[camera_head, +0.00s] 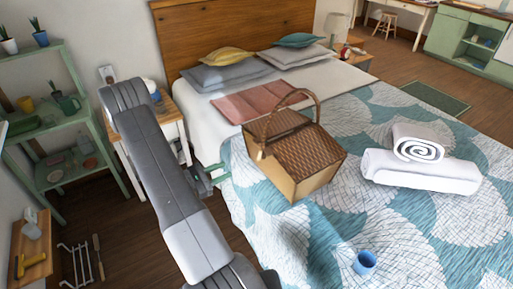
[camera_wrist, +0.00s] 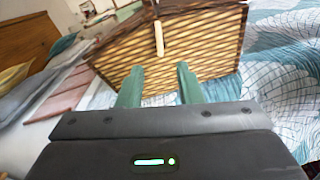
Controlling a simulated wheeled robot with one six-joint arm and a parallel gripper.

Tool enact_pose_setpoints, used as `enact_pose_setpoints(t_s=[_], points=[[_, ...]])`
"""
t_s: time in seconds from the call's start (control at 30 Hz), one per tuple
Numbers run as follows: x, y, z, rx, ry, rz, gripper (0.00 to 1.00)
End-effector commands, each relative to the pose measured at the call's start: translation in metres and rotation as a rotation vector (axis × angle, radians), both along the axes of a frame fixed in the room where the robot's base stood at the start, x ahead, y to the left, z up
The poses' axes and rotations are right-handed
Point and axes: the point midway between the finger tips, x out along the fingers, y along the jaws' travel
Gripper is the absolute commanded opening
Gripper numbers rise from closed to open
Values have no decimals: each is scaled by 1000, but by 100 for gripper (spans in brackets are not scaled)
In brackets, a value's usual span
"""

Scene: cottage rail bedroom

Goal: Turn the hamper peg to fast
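The hamper is a brown wicker picnic basket (camera_head: 302,158) with a raised handle, on the bed; its wicker wall (camera_wrist: 200,50) also fills the upper middle of the wrist view. The hamper peg (camera_wrist: 158,38) is a pale, slim bar that stands upright on that wall in the wrist view. A small pale spot near the basket's upper left corner in the head view may be the peg. My gripper (camera_wrist: 158,80) shows two green fingers set apart with nothing between them, below the peg in the picture and short of it. In the head view my arm mostly hides the gripper.
A nightstand (camera_head: 172,120) and a green shelf (camera_head: 60,135) stand left.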

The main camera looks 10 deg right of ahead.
Motion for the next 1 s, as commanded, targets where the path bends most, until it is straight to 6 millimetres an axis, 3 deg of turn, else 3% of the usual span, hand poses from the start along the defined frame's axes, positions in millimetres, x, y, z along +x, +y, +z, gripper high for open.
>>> enact_pose_setpoints(t_s=[0.27,0.8,1.0], points=[[7,-18,0,-6,1,3,33],[36,-100,1,-4,1,2,33],[45,-120,0,-4,0,4,33]])
